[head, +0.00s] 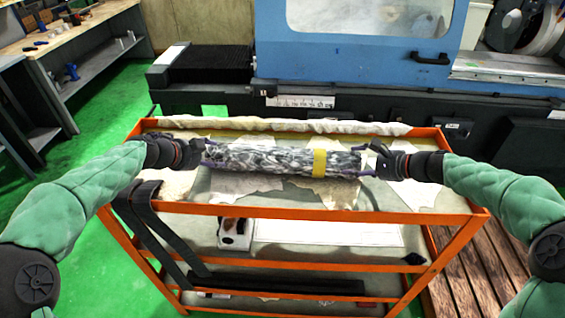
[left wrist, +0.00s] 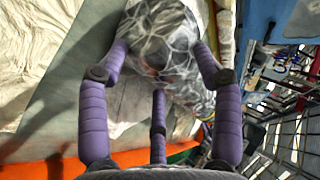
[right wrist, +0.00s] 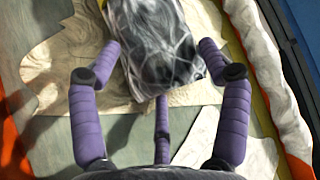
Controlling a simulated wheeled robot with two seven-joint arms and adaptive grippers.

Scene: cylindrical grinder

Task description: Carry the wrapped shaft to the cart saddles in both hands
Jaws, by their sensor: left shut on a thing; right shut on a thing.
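The wrapped shaft (head: 285,160), in shiny grey and black wrapping with a yellow band (head: 320,162) right of its middle, lies nearly level across the orange cart's (head: 335,214) upper tray. My left gripper (head: 206,152) is shut on its left end and my right gripper (head: 371,158) on its right end. In the left wrist view, purple fingers surround the shaft (left wrist: 160,40). The right wrist view shows fingers around the other end (right wrist: 162,45). I cannot make out the saddles, nor tell whether the shaft touches anything below.
Crumpled pale cloths (head: 235,190) cover parts of the tray, and a rolled cloth (head: 285,126) lies along its back edge. The blue grinder (head: 350,60) stands close behind. Black bent bars (head: 150,235) lean at the cart's left. Wooden slats (head: 480,270) lie at right.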

